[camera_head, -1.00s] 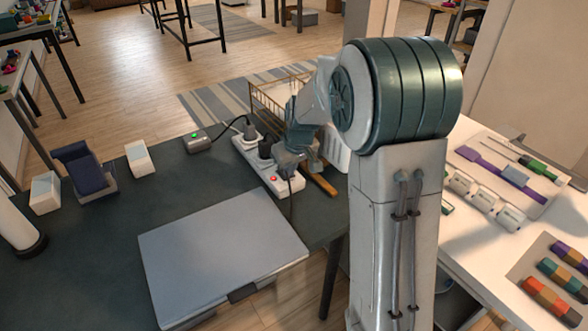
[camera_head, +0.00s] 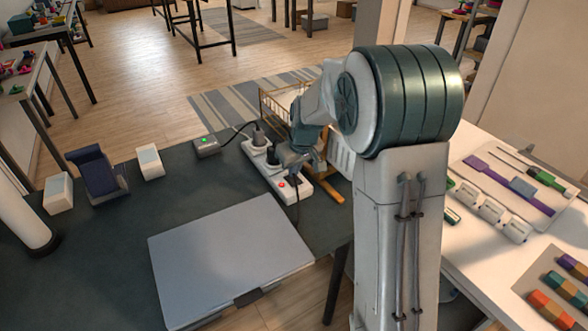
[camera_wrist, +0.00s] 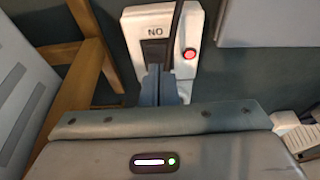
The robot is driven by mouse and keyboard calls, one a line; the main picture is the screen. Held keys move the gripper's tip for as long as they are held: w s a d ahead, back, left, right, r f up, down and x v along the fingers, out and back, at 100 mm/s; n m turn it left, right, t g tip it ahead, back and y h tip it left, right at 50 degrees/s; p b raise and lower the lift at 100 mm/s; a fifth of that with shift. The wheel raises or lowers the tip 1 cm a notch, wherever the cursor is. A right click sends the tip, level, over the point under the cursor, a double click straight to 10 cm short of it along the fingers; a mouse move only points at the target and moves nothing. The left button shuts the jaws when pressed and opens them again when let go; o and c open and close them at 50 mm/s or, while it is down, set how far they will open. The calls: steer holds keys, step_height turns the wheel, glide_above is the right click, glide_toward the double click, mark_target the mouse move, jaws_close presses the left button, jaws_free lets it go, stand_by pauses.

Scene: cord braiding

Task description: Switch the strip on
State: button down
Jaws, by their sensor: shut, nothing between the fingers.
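The white power strip (camera_head: 304,188) lies on the dark table near its right edge, with dark plugs in its far part. A red light (camera_head: 281,184) glows near its close end. In the wrist view the strip (camera_wrist: 135,22) carries a label reading "ON" upside down, a dark switch (camera_wrist: 155,50) and the lit red light (camera_wrist: 190,53). My gripper (camera_wrist: 158,75) is shut and empty, its fingertips at the lower edge of the dark switch. I cannot tell whether they touch it. The fingers hide part of the strip.
A small grey box (camera_head: 207,147) with a green light is cabled to the strip. A closed grey laptop-like slab (camera_head: 230,255) lies in front. A wooden stand (camera_head: 330,186) and a white slatted rack (camera_head: 342,155) are close on the right. Table to the left is partly clear.

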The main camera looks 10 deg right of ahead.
steer(key=s+p+v, duration=0.1)
steer(key=v, duration=1.2)
steer(key=shift+d+p, duration=0.25)
steer(key=shift+p, duration=0.05)
steer(key=shift+s+f, duration=0.1)
steer(key=s+r+m+p, duration=0.1)
steer(key=s+m+p, duration=0.1)
steer(key=s, duration=1)
steer(key=s+r+m+h+p, duration=0.1)
steer(key=s+r+m+p, duration=0.1)
steer(key=s, duration=0.9)
steer(key=shift+s+d+p, duration=0.25)
steer(key=shift+s+p, duration=0.1)
steer(key=shift+p, duration=0.4)
steer(key=shift+r, duration=0.15)
